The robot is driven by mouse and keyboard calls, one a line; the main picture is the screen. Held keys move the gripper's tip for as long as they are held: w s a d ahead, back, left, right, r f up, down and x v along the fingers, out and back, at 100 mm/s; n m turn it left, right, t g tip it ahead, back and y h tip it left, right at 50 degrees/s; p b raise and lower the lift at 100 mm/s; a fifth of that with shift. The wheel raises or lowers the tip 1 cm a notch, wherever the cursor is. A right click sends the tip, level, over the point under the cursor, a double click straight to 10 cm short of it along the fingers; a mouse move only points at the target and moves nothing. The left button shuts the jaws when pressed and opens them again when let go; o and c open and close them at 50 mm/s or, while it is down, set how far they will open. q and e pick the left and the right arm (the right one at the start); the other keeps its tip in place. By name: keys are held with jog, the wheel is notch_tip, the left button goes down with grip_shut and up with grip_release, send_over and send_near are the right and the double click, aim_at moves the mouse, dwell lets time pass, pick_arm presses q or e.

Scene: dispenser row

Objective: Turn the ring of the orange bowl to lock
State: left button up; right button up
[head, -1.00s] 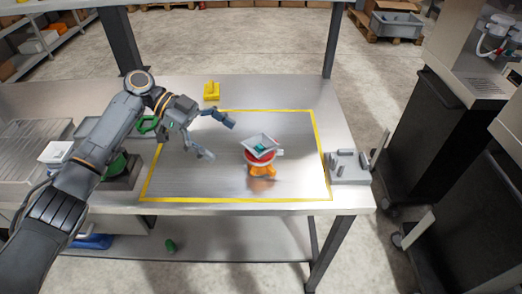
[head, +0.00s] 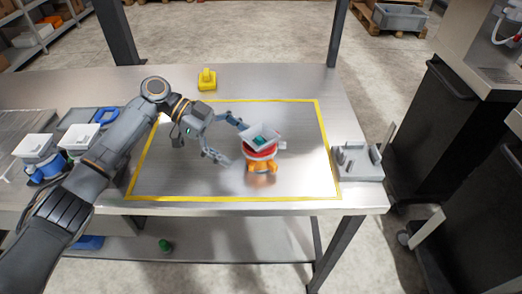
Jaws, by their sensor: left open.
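The orange bowl (head: 262,167) stands upright on the steel table inside the yellow outline. A red ring (head: 260,153) sits around it under a grey square hopper (head: 258,138) with something teal inside. A pale tab sticks out at the ring's right side. My left gripper (head: 234,141) is open just left of the bowl, its fingers spread, one toward the hopper's left edge and one lower down. I cannot tell whether a finger touches the hopper or ring. My right gripper is not in view.
A grey fixture (head: 358,161) stands right of the outline. A yellow block (head: 207,80) is at the back. White-topped dispensers (head: 37,150) and a blue ring (head: 107,117) are at the left. A green item (head: 165,246) lies on the lower shelf. The outlined area is otherwise mostly clear.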

aim_at(250, 153)
pick_arm(q)
jog(key=b+x, duration=0.1)
jog(key=x, duration=0.2)
jog(key=shift+s+d+f, duration=0.1)
jog(key=shift+d+f, duration=0.15)
jog(key=shift+d, duration=0.05)
jog(key=shift+x, duration=0.9)
